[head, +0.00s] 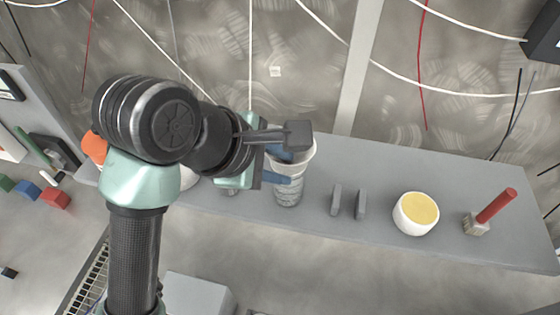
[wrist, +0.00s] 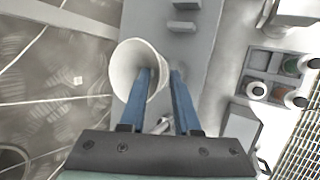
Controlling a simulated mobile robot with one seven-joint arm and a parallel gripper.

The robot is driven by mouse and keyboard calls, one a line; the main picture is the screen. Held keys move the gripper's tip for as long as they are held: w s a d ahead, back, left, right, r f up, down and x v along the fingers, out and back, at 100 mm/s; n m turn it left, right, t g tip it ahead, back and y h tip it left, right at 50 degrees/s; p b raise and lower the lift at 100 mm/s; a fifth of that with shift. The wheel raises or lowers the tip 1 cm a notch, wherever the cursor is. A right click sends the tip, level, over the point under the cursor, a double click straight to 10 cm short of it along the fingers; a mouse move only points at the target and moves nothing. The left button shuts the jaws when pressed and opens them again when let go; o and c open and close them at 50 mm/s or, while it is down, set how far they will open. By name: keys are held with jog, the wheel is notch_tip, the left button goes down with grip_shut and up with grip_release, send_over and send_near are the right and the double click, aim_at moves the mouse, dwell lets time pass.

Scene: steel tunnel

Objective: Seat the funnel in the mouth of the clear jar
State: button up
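The white funnel (head: 307,160) is at the clear jar (head: 289,194) on the grey shelf, its wide rim up and slightly tilted. The jar's body shows below the funnel; I cannot tell how far the spout sits in its mouth. My gripper (head: 284,166) is at the funnel from the left. In the wrist view, one blue finger of my gripper (wrist: 161,72) reaches inside the funnel (wrist: 128,66) and the other is outside its rim. The fingers are apart with a visible gap, the wall between them. The jar is mostly hidden in the wrist view.
Right of the jar on the shelf (head: 455,245) stand two thin grey blocks (head: 348,201), a white bowl with yellow contents (head: 415,213) and a red-handled brush (head: 490,210). An orange object (head: 95,147) is behind my arm. The back wall has hanging cables.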

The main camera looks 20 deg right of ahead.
jog(key=o, duration=0.4)
jog(key=shift+c, duration=0.2)
jog(key=b+v, duration=0.4)
jog(key=v, duration=0.9)
